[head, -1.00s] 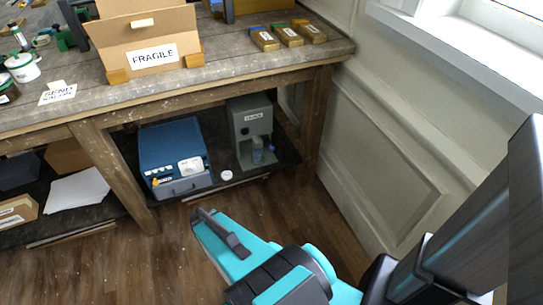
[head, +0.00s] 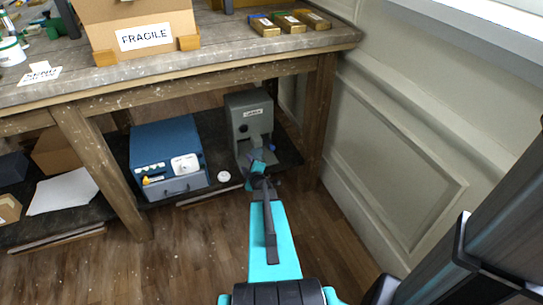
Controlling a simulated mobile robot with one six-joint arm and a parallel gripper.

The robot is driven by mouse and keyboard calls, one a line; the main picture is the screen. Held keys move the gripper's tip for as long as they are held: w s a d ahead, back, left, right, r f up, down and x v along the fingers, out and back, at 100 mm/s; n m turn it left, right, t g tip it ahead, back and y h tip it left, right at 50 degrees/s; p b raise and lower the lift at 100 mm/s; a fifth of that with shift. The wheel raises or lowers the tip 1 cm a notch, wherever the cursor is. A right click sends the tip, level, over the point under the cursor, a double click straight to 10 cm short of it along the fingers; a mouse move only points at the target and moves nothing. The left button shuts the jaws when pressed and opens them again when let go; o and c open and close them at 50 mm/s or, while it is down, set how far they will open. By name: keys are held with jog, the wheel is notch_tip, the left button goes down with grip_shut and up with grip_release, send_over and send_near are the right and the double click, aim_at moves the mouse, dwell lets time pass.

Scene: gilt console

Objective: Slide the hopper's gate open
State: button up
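A grey upright machine (head: 247,112) with a white label stands on the lower shelf under the bench. It is the only thing that looks like the hopper, but the label is too small to read and I cannot make out its gate. My gripper (head: 260,174) is at the lower front of this machine, reaching in from below. Its dark and teal parts cover the machine's lower opening, so I cannot tell whether they touch it or whether the fingers are open.
A blue box-shaped device (head: 168,150) stands left of the machine on the shelf (head: 228,175). A small white round thing (head: 223,176) lies between them. A wooden bench leg (head: 317,125) is close on the right, with the panelled wall (head: 400,165) beyond it. Floor in front is clear.

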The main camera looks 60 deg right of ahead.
jog(key=s+d+r+n+t+b, duration=0.2)
jog(key=s+d+n+t+b, duration=0.3)
jog(key=d, duration=0.3)
jog(key=n+t+y+b, duration=0.1)
jog(key=n+y+b, duration=0.3)
jog(key=n+b, duration=0.1)
send_near(274, 149)
jog(key=v, duration=0.3)
jog(key=shift+w+f, duration=0.1)
jog(key=b+x, duration=0.4)
jog(key=x, duration=0.8)
jog(key=shift+w, duration=0.3)
jog(key=shift+w+d, duration=0.1)
jog(key=shift+w, duration=0.5)
grip_shut()
